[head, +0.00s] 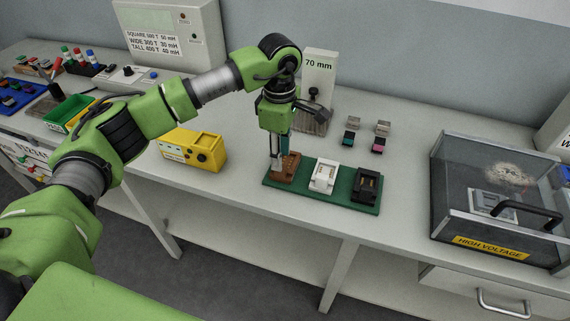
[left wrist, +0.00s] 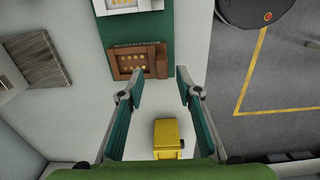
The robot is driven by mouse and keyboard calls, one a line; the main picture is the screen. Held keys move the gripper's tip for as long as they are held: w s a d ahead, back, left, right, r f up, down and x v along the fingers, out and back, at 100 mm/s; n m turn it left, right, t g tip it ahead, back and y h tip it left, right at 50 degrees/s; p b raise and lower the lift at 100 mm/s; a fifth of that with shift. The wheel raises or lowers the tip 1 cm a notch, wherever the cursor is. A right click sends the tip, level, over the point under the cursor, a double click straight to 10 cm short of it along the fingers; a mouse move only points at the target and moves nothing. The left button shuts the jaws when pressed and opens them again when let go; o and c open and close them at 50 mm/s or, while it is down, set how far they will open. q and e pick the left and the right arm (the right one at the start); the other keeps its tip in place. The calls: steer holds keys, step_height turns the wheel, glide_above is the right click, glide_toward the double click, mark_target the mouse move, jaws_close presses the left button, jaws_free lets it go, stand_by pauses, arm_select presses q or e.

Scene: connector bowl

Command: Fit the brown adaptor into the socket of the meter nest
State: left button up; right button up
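I cannot tell for sure which thing is the meter nest. My right gripper is out of view.
A white block (head: 323,177) and a black block (head: 367,185) share the board. A yellow box (head: 193,150) stands left of it. A 70 mm post (head: 318,75) and small connectors (head: 380,136) are behind. A high-voltage case (head: 500,200) is at right.

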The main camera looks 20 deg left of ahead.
mark_target(286, 161)
arm_select(q)
steer(key=f, duration=0.2)
steer(key=f+p, duration=0.1)
steer(key=shift+s+f, duration=0.2)
steer(key=shift+f, duration=0.55)
steer(key=shift+c, duration=0.4)
jaws_close()
steer(key=shift+w, duration=0.1)
